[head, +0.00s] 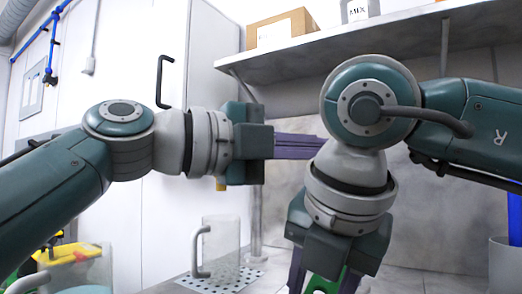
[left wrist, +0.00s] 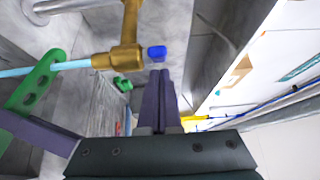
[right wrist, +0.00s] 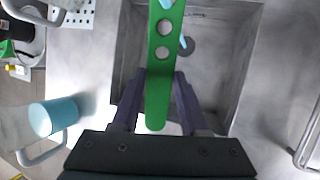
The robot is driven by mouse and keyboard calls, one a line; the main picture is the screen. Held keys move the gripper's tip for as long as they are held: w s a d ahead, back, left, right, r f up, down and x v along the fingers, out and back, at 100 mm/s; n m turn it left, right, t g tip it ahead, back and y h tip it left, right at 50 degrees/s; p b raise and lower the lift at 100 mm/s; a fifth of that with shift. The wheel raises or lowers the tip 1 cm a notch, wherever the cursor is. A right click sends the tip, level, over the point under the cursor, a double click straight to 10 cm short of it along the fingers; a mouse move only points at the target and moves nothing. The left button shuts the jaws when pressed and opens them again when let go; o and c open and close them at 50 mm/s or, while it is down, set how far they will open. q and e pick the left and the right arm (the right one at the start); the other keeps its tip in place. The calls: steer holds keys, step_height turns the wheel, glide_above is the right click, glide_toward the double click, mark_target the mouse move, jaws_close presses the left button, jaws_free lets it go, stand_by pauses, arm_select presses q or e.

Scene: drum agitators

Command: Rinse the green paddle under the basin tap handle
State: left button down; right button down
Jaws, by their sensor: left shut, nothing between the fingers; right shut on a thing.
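My left gripper (head: 318,146) is shut and empty; its purple fingers (left wrist: 159,98) point toward a blue tap handle (left wrist: 157,52), with a small gap appearing between them. The handle is beside a brass tap (left wrist: 125,57). A pale blue stream (left wrist: 72,65) runs from the spout and crosses the green paddle (left wrist: 36,82). My right gripper (right wrist: 158,82) points down, shut on the green paddle (right wrist: 157,100), a long bar with round holes. In the right wrist view the paddle is over the grey basin (right wrist: 222,70), with pale blue water showing beside it near the drain. The tap is hidden behind my right arm in the head view.
A shelf (head: 300,58) with a box (head: 280,30) and jar (head: 358,9) runs above.

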arm_select(q)
steer(key=v, duration=0.9)
steer(key=s+n+t+y, duration=0.3)
steer(key=s+n+t, duration=0.15)
steer(key=s, duration=0.25)
steer(key=w+d, duration=0.7)
steer(key=w, duration=0.3)
steer(key=shift+w+d+m, duration=0.2)
steer(key=shift+w+m, duration=0.05)
steer(key=shift+m, duration=0.1)
steer(key=shift+t, duration=0.25)
